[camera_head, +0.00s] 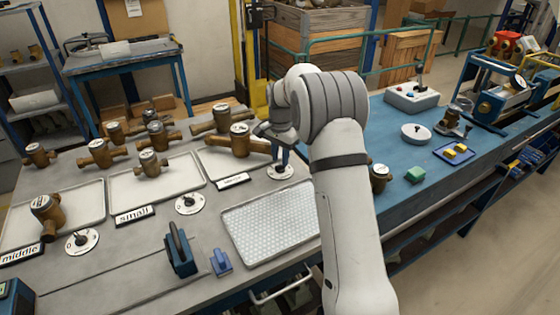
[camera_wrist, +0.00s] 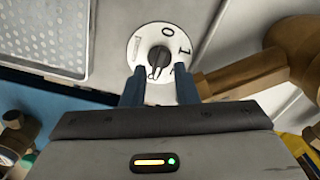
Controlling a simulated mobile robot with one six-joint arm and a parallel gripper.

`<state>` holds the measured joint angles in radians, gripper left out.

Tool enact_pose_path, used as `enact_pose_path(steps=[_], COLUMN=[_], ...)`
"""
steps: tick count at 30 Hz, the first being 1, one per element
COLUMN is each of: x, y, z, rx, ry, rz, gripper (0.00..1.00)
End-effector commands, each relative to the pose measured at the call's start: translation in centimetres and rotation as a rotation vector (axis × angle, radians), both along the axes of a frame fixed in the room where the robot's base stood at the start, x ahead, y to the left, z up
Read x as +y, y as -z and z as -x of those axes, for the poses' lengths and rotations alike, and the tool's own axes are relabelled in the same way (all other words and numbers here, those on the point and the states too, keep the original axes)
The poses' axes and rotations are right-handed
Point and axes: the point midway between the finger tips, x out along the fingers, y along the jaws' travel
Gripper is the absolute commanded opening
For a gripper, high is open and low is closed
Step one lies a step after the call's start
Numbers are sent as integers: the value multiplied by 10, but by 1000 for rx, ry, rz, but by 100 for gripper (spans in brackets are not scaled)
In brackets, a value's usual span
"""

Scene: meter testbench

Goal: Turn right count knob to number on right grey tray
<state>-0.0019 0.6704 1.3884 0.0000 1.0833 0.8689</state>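The right count knob is a black knob (camera_wrist: 160,58) on a round white dial (camera_wrist: 140,47) with 0, 1 and part of another digit visible. In the head view the dial (camera_head: 280,173) sits right of the right grey tray (camera_head: 222,161). My gripper (camera_wrist: 160,72) is open, its two blue fingers apart on either side of the knob's near end; I cannot tell whether they touch it. In the head view my gripper (camera_head: 281,158) is above the dial. A brass meter (camera_head: 240,141) is on the right tray; another (camera_head: 222,119) stands at its back edge. The knob's exact setting is unclear.
Two other dials (camera_head: 190,203) (camera_head: 82,241) and trays with brass meters are to the left. A white perforated mat (camera_head: 265,226) lies in front. In the wrist view a brass meter (camera_wrist: 250,75) is close beside the right finger. A blue bench (camera_head: 395,140) is right.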

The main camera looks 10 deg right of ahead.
Motion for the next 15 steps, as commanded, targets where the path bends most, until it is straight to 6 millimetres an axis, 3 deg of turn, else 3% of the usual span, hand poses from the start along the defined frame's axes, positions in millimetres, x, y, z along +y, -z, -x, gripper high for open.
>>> enact_pose_path(steps=[6,15], x=[0,1], y=[21,24], z=[0,0], rx=[0,-1], ry=[-1,-2], rz=[0,0], gripper=[27,27])
